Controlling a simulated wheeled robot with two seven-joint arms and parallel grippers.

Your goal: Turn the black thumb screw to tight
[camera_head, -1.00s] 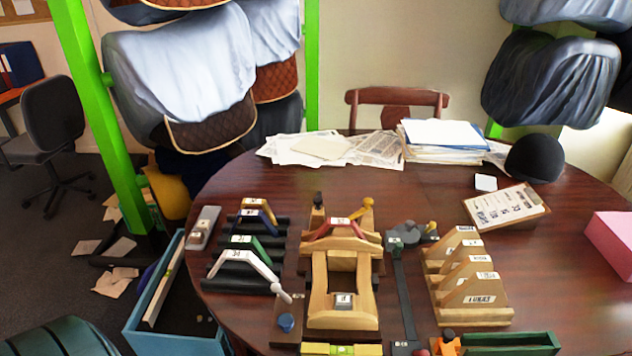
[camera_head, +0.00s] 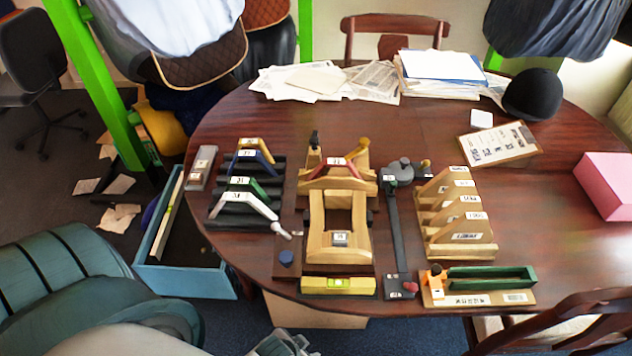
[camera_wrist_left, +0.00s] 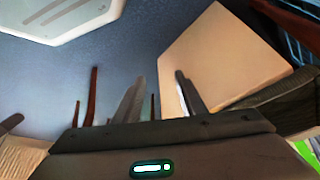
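Several dark knobs could be the black thumb screw, and I cannot tell which is meant. One black knob (camera_head: 314,140) stands upright at the back left of the wooden stand (camera_head: 340,252), across from a yellow knob (camera_head: 364,144). Another black knob (camera_head: 436,270) tops an orange clamp (camera_head: 436,284) at the table's front right. My left gripper shows in the left wrist view (camera_wrist_left: 160,80), its two fingers apart with nothing between them. In the head view my left arm is at lower left, with part of the hand below the table's front edge, away from these knobs. My right gripper is not in view.
Coloured arches (camera_head: 245,200) stand on a black rack at left. A dark bar gauge (camera_head: 398,240) and a wooden slotted rack (camera_head: 460,250) stand at right. A yellow level (camera_head: 338,285) lies in front. A blue bin (camera_head: 190,282) stands beside the table.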

